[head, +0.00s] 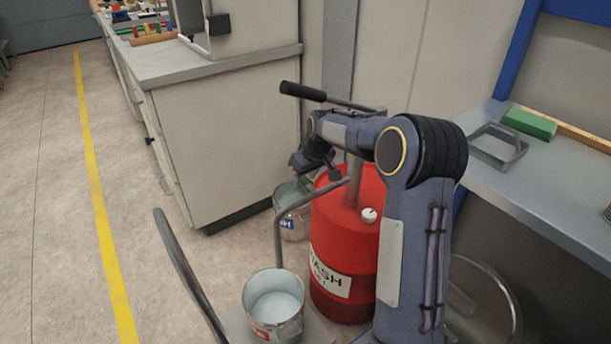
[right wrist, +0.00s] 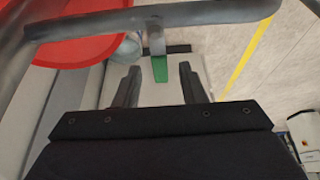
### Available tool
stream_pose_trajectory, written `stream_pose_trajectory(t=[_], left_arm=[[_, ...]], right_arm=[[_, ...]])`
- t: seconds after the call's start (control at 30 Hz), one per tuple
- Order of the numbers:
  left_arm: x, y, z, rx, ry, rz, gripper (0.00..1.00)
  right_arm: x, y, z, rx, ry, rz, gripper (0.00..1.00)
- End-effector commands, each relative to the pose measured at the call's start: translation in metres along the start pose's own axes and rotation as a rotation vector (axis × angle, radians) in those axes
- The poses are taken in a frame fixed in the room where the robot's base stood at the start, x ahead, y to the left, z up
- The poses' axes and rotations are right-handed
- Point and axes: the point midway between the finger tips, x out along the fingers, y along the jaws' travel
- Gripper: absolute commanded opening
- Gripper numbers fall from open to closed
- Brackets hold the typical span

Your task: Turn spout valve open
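A red drum (head: 340,245) with a white "WASH" label stands in the middle of the head view. A grey spout pipe (head: 278,225) curves from its top and down toward a bucket (head: 273,318). In the right wrist view the spout pipe (right wrist: 215,14) crosses the top, and a small green valve handle (right wrist: 160,69) hangs below it. My right gripper (right wrist: 158,68) is open, with the handle in line with the gap between its fingertips; I cannot tell whether the handle is inside it. In the head view the valve is hidden near my right gripper. My left gripper is not in view.
A pump lever with a black grip (head: 303,92) sticks out above my right arm. A second bucket (head: 293,222) stands behind the drum. A curved cart handle (head: 188,270) rises at the left. A workbench (head: 560,185) is at the right, a cabinet (head: 225,130) behind. The floor at left is clear.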

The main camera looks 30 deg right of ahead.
Motion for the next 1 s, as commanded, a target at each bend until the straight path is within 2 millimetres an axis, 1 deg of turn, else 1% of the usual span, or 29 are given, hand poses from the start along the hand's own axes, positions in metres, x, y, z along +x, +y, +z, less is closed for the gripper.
stream_pose_trajectory(t=[0.13, 0.4, 0.77, 1.0], left_arm=[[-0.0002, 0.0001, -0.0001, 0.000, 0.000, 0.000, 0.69], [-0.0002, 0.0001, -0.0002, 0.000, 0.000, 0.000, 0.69], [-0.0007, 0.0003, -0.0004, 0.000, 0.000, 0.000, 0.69], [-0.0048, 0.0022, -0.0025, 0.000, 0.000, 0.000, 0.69]], right_arm=[[-0.0003, 0.0000, -0.0001, 0.000, 0.000, 0.000, 0.36], [-0.0004, -0.0001, 0.0000, 0.000, 0.000, 0.000, 0.01], [-0.0007, -0.0002, 0.0001, -0.006, -0.001, -0.003, 0.00], [-0.0015, -0.0030, 0.0002, -0.078, -0.002, -0.035, 0.00]])
